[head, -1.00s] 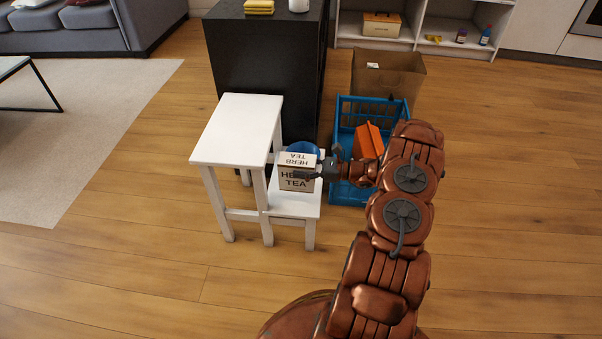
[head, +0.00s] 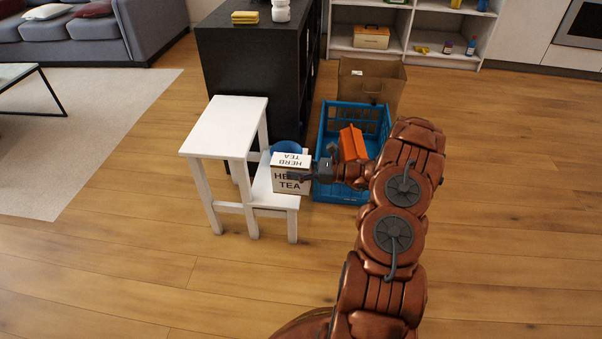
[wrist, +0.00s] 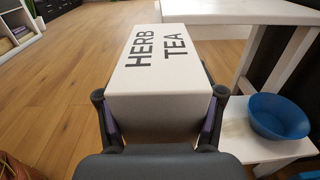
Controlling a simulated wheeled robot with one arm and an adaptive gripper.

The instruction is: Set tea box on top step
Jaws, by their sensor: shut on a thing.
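The white tea box (head: 291,172), lettered HERB TEA, is in my gripper (head: 300,177), whose fingers press on its two sides. In the wrist view the tea box (wrist: 165,60) fills the middle between the fingers (wrist: 163,125). The white step stool (head: 228,125) stands left of the box. Its top step (head: 225,122) is bare. Its lower step (head: 272,198) is partly hidden behind the box. In the wrist view the box is beside the top step (wrist: 235,12), apart from the lower step (wrist: 245,140).
A blue bowl (wrist: 278,115) sits on the lower step. A blue crate (head: 340,192) with an orange object (head: 352,145) stands right of the stool. A black shelf unit (head: 250,60) is behind the stool, with a brown bin (head: 368,85) to its right. Floor in front is clear.

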